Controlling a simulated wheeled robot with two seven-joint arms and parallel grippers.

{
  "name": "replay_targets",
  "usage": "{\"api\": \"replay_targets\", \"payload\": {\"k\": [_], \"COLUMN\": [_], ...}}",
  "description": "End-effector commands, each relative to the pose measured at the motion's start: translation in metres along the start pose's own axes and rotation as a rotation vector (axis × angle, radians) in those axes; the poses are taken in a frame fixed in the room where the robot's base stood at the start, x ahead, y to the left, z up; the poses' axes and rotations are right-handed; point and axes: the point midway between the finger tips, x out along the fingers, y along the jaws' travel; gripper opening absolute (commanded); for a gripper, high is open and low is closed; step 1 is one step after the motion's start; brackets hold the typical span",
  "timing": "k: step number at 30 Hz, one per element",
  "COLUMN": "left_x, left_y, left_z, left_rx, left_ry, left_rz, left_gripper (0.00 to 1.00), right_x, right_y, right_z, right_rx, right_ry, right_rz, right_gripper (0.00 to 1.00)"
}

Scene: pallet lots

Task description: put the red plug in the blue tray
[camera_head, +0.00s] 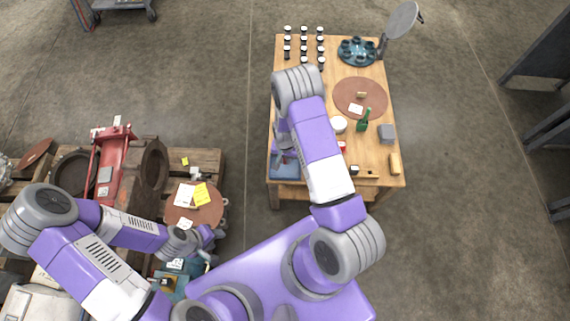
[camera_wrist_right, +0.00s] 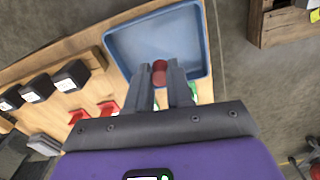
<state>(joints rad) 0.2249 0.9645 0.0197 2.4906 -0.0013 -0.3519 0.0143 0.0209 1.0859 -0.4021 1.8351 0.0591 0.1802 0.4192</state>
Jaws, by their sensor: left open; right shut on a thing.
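The red plug (camera_wrist_right: 159,72) is between the fingertips of my right gripper (camera_wrist_right: 160,84), which is shut on it. In the right wrist view the blue tray (camera_wrist_right: 130,45) lies just beyond, and the plug overlaps its near part; the height above the tray floor is hard to tell. No other thing shows inside the tray. In the head view the blue tray (camera_head: 284,172) is at the table's near left corner, partly covered by my right arm and gripper (camera_head: 284,152). My left gripper (camera_head: 206,256) is open, low over the pallet side, its fingers hard to make out.
Black blocks (camera_wrist_right: 70,76) and red pieces (camera_wrist_right: 107,108) lie beside the tray. A loaded pallet (camera_head: 207,160) stands left.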

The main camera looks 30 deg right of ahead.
Motion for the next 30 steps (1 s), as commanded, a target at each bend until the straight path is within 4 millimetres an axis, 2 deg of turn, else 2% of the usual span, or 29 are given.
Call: {"api": "replay_targets", "payload": {"k": [7, 19, 20, 24, 25, 30], "left_x": [0.014, 0.013, 0.013, 0.013, 0.013, 0.013], "left_y": [-0.005, -0.005, -0.005, -0.005, -0.005, -0.005], "left_z": [-0.001, -0.001, -0.001, -0.001, -0.001, -0.001], "left_rx": [0.0, 0.0, 0.0, 0.0, 0.0, 0.0], "left_ry": [0.0, 0.0, 0.0, 0.0, 0.0, 0.0], "left_rz": [0.0, 0.0, 0.0, 0.0, 0.0, 0.0], "left_gripper": [0.43, 0.43, 0.43, 0.43, 0.43, 0.43], "right_x": [0.034, 0.038, 0.039, 0.038, 0.038, 0.038], "right_y": [0.0, 0.0, 0.0, 0.0, 0.0, 0.0], "right_z": [0.001, 0.001, 0.001, 0.001, 0.001, 0.001], "right_rx": [-0.001, -0.001, -0.001, -0.001, -0.001, -0.001], "right_ry": [-0.003, -0.001, -0.001, -0.001, -0.001, -0.001], "right_rz": [0.001, 0.0, 0.0, 0.0, 0.0, 0.0], "right_gripper": [0.0, 0.0, 0.22, 0.44, 0.46, 0.46]}}
